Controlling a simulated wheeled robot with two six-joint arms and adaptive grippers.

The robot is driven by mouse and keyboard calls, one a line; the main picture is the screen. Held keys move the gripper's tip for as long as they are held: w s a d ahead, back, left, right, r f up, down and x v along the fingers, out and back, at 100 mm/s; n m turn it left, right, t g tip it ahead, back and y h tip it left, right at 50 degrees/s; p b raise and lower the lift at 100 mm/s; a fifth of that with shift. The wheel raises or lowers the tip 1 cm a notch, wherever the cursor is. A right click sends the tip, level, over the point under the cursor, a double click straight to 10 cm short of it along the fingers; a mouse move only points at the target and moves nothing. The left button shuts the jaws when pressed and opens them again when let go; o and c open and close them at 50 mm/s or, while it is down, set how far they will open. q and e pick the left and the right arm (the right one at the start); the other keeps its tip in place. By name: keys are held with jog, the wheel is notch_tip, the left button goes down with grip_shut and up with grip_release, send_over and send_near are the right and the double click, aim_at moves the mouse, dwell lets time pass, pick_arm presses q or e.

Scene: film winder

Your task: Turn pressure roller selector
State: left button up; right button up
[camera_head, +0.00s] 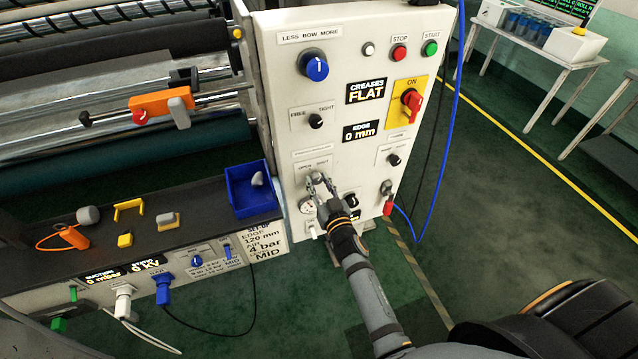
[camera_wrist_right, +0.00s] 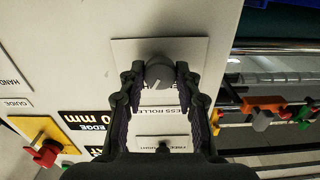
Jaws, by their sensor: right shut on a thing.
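The pressure roller selector (camera_head: 318,176) is a small grey knob on the lower left part of the white control panel, under an "OPEN SHUT" label. It also shows in the right wrist view (camera_wrist_right: 159,71), with a light pointer mark on its face. The plate below it there reads "PRESS ROLLER" upside down, partly covered. My right gripper (camera_head: 320,183) is at the panel, shut on the knob, with one finger on each side of it, as the right wrist view (camera_wrist_right: 159,77) shows. My left gripper is not in view.
The panel (camera_head: 285,75) also carries a blue knob (camera_head: 313,65), a red switch (camera_head: 411,103), and a gauge (camera_head: 307,204) close beside the gripper. A blue bin (camera_head: 248,206) stands on the bench to the left. A blue hose (camera_head: 444,150) hangs at the right.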

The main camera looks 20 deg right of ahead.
jog(key=n, duration=0.6)
jog(key=shift+n, duration=0.3)
jog(key=n, duration=0.4)
jog(key=shift+n, duration=0.7)
jog(key=o, duration=1.2)
jog(key=shift+c, duration=0.2)
jog(key=s, duration=0.7)
jog(key=shift+s, duration=0.2)
